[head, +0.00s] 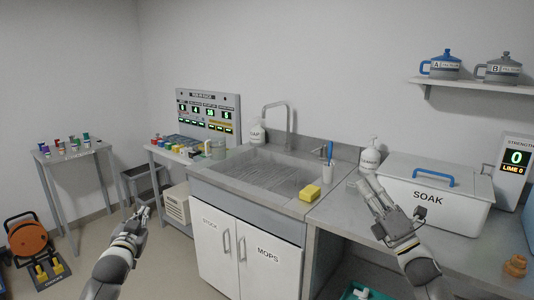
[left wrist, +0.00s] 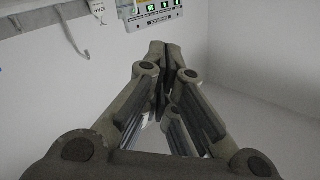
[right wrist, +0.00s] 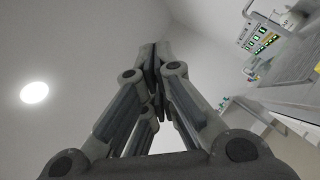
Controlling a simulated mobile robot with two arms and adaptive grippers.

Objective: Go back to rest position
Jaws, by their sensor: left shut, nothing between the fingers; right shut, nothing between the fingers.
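My left gripper (head: 141,213) is shut and empty in the head view, held in the air over the floor left of the STOCK cabinet door. In the left wrist view its fingers (left wrist: 172,60) meet at the tips with nothing between them. My right gripper (head: 372,186) is shut and empty, in front of the grey SOAK box (head: 437,192) and above the right-hand counter in the picture. Whether it touches the counter or box cannot be told from the head view. Its closed fingers (right wrist: 153,60) also show in the right wrist view.
A sink counter (head: 262,172) with a yellow sponge (head: 310,193) and a blue brush in a cup (head: 328,168) stands in the middle. An orange reel (head: 30,243) and a small table (head: 72,153) are at left. Floor shows between them and the cabinet.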

